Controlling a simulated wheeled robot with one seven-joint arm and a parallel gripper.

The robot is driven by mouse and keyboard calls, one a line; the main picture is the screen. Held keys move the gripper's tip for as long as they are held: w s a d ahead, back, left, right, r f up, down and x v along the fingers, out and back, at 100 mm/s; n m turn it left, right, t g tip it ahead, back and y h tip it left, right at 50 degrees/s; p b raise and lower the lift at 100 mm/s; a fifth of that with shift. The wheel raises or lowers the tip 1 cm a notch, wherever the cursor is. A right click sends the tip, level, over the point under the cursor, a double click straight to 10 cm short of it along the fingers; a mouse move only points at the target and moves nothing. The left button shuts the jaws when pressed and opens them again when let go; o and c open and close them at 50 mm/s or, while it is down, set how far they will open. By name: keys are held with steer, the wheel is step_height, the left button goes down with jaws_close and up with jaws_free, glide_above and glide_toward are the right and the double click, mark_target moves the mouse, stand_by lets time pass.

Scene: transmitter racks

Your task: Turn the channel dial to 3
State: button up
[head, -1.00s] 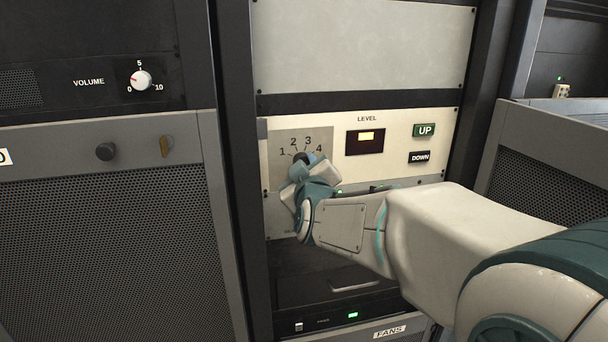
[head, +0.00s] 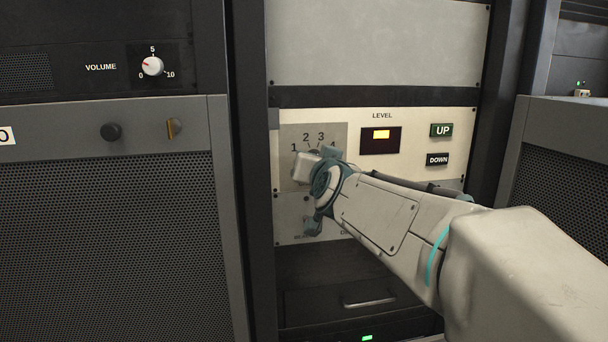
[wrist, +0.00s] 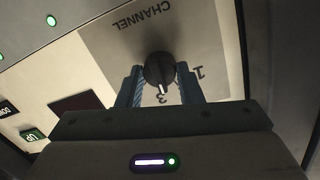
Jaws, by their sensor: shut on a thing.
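The channel dial (wrist: 158,66) is a black round knob with a white pointer mark on a grey plate (wrist: 108,42). In the wrist view the plate appears upside down, and the pointer aims at a figure that looks like 3. The figure 1 shows to the right; 2 and 4 are hidden there by the fingers. My gripper (wrist: 160,75) has one finger on each side of the knob and is shut on it. In the head view my gripper (head: 312,165) covers most of the dial; 1, 2 and 3 show above it.
A level display (head: 381,140) is lit yellow right of the dial, with UP (head: 441,130) and DOWN (head: 437,160) buttons beyond. My arm crosses the panel's lower right. A volume knob (head: 152,66) and a small black knob (head: 111,131) are on the left rack.

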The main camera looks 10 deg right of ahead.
steer(key=shift+m+b, duration=0.95)
steer(key=shift+m, duration=0.55)
steer(key=o, duration=1)
steer(key=shift+d, duration=0.1)
